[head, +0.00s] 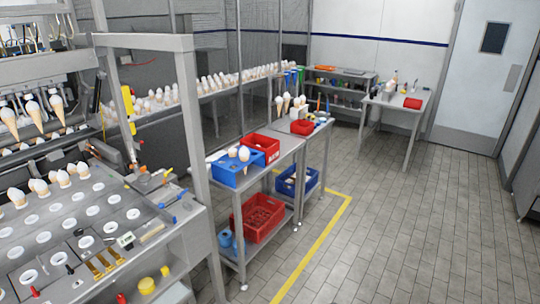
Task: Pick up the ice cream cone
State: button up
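Ice cream cones show in several places, and I cannot tell which one the task means. Two white-topped cones (244,153) stand in a blue holder (233,178) on the near steel table. Several more cones (286,103) stand upright on the table behind it. At the left, cones (32,116) hang point down in the machine. A long row of cones (200,87) runs along the conveyor. My gripper is not in view.
A red bin (261,149) stands beside the blue holder. A larger red crate (258,218) is on the table's lower shelf. A grey machine post (192,125) rises left of the table. The tiled floor (410,220) is clear at right, beyond a yellow line (310,254).

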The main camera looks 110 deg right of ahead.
aim_at(244, 153)
jog(key=u, duration=0.05)
jog(key=k, duration=2.4)
jog(key=z, duration=1.4)
jog(key=i, duration=1)
